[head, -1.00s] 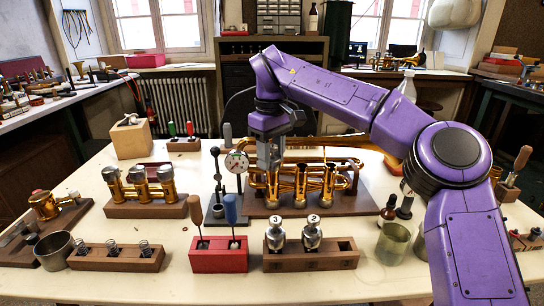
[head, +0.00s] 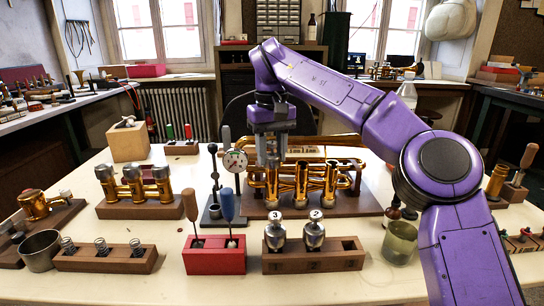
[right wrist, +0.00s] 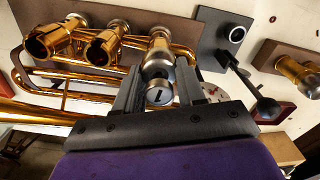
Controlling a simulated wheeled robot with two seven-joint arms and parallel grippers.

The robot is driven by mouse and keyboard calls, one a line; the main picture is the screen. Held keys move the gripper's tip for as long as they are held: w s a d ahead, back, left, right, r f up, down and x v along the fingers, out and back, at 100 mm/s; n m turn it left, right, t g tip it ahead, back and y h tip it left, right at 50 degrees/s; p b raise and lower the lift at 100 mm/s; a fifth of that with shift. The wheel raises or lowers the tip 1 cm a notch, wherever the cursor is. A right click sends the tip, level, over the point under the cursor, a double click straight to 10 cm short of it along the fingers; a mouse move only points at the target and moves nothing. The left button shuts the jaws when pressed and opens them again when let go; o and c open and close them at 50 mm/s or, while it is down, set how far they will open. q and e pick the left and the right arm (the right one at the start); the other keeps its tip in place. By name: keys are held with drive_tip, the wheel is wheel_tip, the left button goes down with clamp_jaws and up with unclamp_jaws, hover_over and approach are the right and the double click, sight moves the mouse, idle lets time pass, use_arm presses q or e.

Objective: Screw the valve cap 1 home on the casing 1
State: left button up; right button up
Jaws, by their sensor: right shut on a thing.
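My right gripper (head: 271,160) points straight down over the leftmost upright tube of the brass horn, casing 1 (head: 272,185). In the head view the fingers mostly hide the cap. The other two casings (head: 301,185) stand to the right with open tops. My left gripper is not in view.
A dial gauge (head: 235,160) and a black-knobbed lever stand close left of casing 1. In front are a red block (head: 215,260) with two screwdrivers and a brown block (head: 340,262) holding valves 3 and 2. Bare tabletop lies in front.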

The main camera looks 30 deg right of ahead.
drive_tip(key=shift+f+m+b, duration=0.15)
drive_tip(key=shift+m+b, duration=1.1)
drive_tip(key=shift+m, duration=0.05)
drive_tip(key=shift+m+b, duration=0.6)
drive_tip(key=shift+m, duration=0.7)
drive_tip(key=shift+m+b, duration=0.4)
drive_tip(key=shift+b, duration=0.05)
drive_tip(key=o, duration=1.2)
drive_tip(key=shift+r, duration=0.2)
drive_tip(key=shift+o, duration=0.2)
drive_tip(key=shift+s, duration=0.1)
